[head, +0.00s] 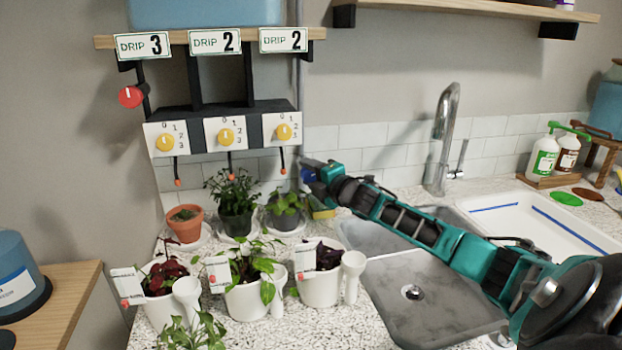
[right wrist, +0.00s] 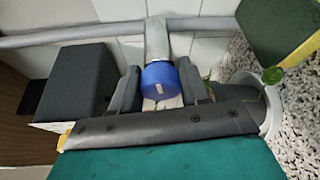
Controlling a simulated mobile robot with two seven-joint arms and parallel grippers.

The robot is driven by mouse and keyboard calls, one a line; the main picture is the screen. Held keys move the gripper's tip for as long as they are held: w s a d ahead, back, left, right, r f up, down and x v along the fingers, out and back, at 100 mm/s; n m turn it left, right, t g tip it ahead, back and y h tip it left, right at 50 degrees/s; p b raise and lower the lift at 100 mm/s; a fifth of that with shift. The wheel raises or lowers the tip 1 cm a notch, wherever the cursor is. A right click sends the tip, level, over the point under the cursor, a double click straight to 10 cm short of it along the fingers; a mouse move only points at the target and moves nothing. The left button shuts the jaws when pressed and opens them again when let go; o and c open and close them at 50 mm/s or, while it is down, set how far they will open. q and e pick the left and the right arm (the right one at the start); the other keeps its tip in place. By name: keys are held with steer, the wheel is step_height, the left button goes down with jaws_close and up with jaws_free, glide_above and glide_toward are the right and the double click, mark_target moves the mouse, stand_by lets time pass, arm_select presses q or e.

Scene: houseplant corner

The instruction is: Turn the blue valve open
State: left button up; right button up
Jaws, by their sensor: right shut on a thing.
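The blue valve (right wrist: 162,75) is a round knob with a small pale mark on its face, at the end of a grey pipe stub, near the middle of the right wrist view. My right gripper (right wrist: 160,88) has one dark finger on each side of the knob and is shut on it. In the head view the right gripper (head: 309,170) is at the wall, right of the dial panel, with a bit of blue at its tip; the arm hides most of the valve there. My left gripper is not in view.
Three yellow dials (head: 226,136) and a red knob (head: 131,96) are left of the gripper. Potted plants stand below, including a white pot (head: 318,288). The sink (head: 420,300) and faucet (head: 446,130) are to the right.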

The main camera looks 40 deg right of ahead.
steer(key=shift+f+m+t+b, duration=0.1)
steer(key=shift+m+t+b, duration=0.25)
steer(key=shift+m, duration=0.35)
steer(key=o, duration=1)
steer(key=shift+s+a, duration=0.25)
steer(key=shift+s, duration=1.9)
steer(key=shift+s+a, duration=0.2)
steer(key=shift+s, duration=1.9)
steer(key=shift+s+a, duration=0.25)
steer(key=shift+s, duration=1.9)
